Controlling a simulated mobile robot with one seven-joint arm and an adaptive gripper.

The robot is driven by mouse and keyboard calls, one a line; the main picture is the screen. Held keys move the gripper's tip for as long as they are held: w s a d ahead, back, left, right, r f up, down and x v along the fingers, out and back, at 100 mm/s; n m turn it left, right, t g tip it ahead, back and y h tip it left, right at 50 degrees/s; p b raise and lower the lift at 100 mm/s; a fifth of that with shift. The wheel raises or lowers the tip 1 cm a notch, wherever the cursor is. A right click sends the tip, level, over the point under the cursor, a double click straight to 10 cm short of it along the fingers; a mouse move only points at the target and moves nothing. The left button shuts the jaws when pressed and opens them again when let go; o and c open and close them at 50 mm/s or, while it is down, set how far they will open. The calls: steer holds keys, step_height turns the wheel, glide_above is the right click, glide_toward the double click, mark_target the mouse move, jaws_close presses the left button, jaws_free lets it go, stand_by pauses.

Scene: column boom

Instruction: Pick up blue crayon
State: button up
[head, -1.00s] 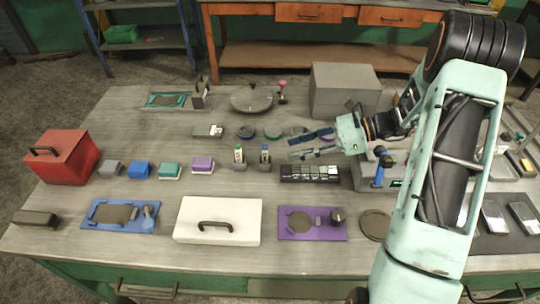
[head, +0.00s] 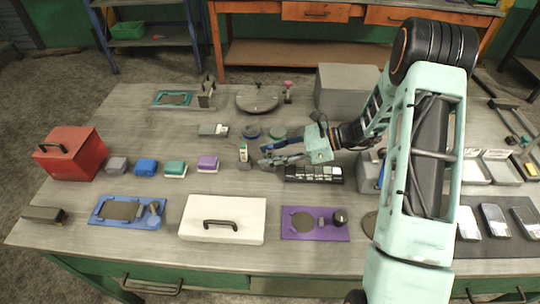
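My gripper (head: 264,155) reaches in from the right, over the middle of the table. Its two fingers point left and show a gap between them, so it looks open. The fingers are at the small holder where a blue-topped stick, likely the blue crayon, stood in the earlier view. The fingers cover that spot now, and I cannot make out the stick or whether it is between them. A similar green-topped stick (head: 243,149) stands upright in its small holder just left of the fingertips.
A dark tray of small blocks (head: 314,175) lies below my gripper. Round dishes (head: 250,132) lie behind it. Purple (head: 208,162), teal and blue blocks stand to the left. A white lidded box (head: 222,219) is in front, and a grey box (head: 346,88) at the back.

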jaws_close()
steer(key=shift+r, duration=0.15)
